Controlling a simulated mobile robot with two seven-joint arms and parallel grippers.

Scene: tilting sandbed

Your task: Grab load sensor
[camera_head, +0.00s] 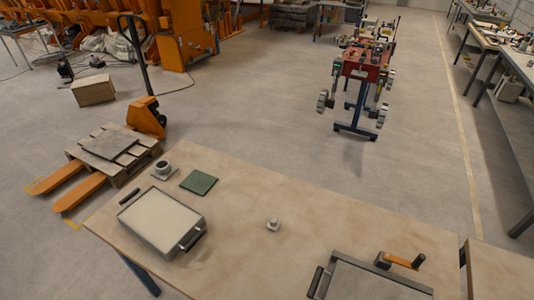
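A small light-grey metal piece (273,224), which looks like the load sensor, stands by itself near the middle of the wooden table (240,250). A dark round cup-like part on a grey base (162,169) sits at the table's far left edge; I cannot tell for sure which of the two is the load sensor. A flat green square (199,182) lies right of the cup-like part. A tray of pale sand (160,221) with dark handles is at the left. Neither of my grippers shows in this view.
A grey metal frame (368,285) with dark handles and an orange-handled crank (405,261) occupies the table's front right. The tabletop around the small metal piece is clear. Beyond the table are a pallet jack (146,118), a cardboard box (93,90) and a red wheeled machine (367,68).

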